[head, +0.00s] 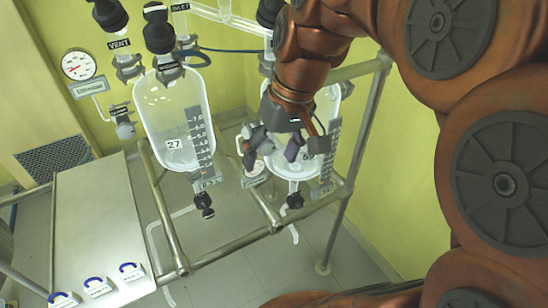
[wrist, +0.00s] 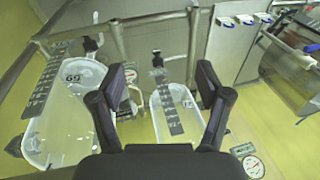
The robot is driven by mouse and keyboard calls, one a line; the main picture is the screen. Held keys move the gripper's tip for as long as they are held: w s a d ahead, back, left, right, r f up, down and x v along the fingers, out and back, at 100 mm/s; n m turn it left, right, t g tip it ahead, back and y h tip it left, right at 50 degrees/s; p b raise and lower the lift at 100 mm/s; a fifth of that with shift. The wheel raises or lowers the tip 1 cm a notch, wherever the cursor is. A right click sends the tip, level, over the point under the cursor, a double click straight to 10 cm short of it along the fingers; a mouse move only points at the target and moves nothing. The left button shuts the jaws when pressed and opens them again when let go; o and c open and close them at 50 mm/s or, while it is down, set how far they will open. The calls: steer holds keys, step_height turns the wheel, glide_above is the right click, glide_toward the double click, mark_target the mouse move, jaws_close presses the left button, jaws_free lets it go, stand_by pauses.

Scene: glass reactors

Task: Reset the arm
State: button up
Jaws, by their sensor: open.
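My arm comes in from the right in the head view, and my gripper (head: 272,150) is in front of the right glass reactor (head: 318,125), hiding part of it. In the wrist view my gripper (wrist: 163,75) has its two dark fingers spread wide apart, with nothing between the tips held. The left glass reactor (head: 172,120), labelled 27, hangs to the left of my gripper in the head view. In the wrist view this reactor (wrist: 180,125) shows between and beyond the fingers, and the other reactor (wrist: 65,120) is at the left. I cannot tell whether the gripper touches the right reactor.
A metal pipe frame (head: 225,243) runs below and around the reactors. A steel table (head: 105,225) with several blue-handled items stands at the lower left. A pressure gauge (head: 78,65) is on the yellow wall. Glass tubing (head: 222,18) runs above the reactors.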

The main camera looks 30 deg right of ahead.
steer(key=shift+s+a+f, duration=0.2)
steer(key=shift+s, duration=0.05)
steer(key=s+a+f+g+h, duration=0.2)
steer(key=s+a+f+g, duration=0.1)
steer(key=s+f, duration=0.9)
steer(key=shift+s+f+n, duration=0.25)
steer(key=shift+f+n, duration=0.05)
steer(key=shift+f, duration=0.05)
